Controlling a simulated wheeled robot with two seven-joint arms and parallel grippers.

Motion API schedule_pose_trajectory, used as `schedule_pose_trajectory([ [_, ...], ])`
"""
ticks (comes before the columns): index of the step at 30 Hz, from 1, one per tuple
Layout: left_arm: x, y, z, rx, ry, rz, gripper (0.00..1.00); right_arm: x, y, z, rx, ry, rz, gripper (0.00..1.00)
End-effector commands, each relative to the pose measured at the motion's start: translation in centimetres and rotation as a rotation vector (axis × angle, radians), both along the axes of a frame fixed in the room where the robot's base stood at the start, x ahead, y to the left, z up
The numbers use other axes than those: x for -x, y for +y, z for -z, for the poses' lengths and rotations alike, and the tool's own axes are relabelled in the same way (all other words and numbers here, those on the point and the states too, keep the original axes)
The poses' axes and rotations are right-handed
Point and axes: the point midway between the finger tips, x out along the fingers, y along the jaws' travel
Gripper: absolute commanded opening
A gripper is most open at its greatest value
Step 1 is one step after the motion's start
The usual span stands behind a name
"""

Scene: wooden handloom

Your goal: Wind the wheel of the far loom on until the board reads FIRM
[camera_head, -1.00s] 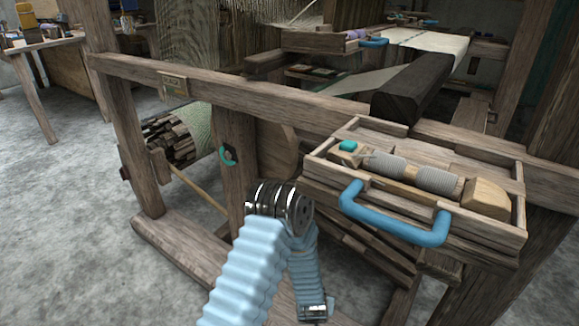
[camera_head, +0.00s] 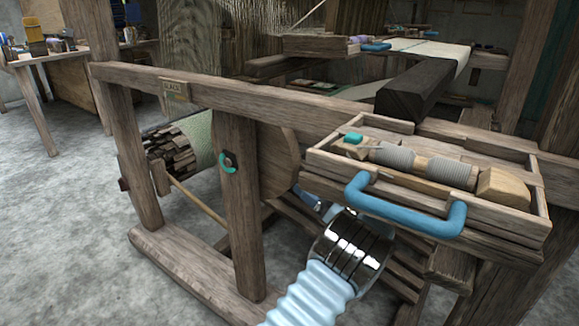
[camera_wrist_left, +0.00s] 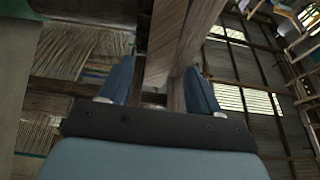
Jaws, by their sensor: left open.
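A wooden loom fills the head view. A large round wooden disc (camera_head: 278,160), perhaps its wheel, sits behind an upright post, which hides part of it. A small teal curved fitting (camera_head: 229,163) is on that post.
A wooden tray (camera_head: 325,163) with a blue handle (camera_head: 405,210) juts from the loom close to my arm, holding spools and a wooden block. A dark beam (camera_head: 425,88) lies behind it. A cluttered table (camera_head: 40,55) stands far left. The concrete floor at left is clear.

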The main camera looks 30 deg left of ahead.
Motion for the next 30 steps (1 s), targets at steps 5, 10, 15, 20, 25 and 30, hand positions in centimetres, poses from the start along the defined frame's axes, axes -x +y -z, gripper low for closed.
schedule_pose_trajectory([
  [5, -0.3, 3.7, -1.8, 0.0, -0.001, -0.001, 0.63, 0.0, -0.1, -1.4, 0.003, -0.002, 0.002, 0.96],
  [10, -0.5, 5.9, -2.6, 0.002, 0.0, 0.001, 0.63, 0.0, -0.1, -1.9, 0.004, -0.003, 0.001, 0.96],
  [15, -0.6, 6.8, -2.8, 0.001, 0.0, 0.002, 0.63, 0.0, -0.1, -2.1, 0.004, -0.003, 0.001, 0.96],
  [20, -0.6, 6.9, -2.8, 0.001, 0.0, 0.003, 0.63, 0.0, -0.1, -2.0, 0.004, -0.003, 0.001, 0.96],
  [25, -0.6, 6.9, -2.8, 0.001, 0.0, 0.003, 0.51, 0.0, -0.1, -2.0, 0.004, -0.003, 0.001, 0.96],
  [30, -0.6, 6.9, -2.8, 0.001, 0.0, 0.003, 0.24, 0.0, -0.1, -2.0, 0.004, -0.003, 0.001, 0.96],
])
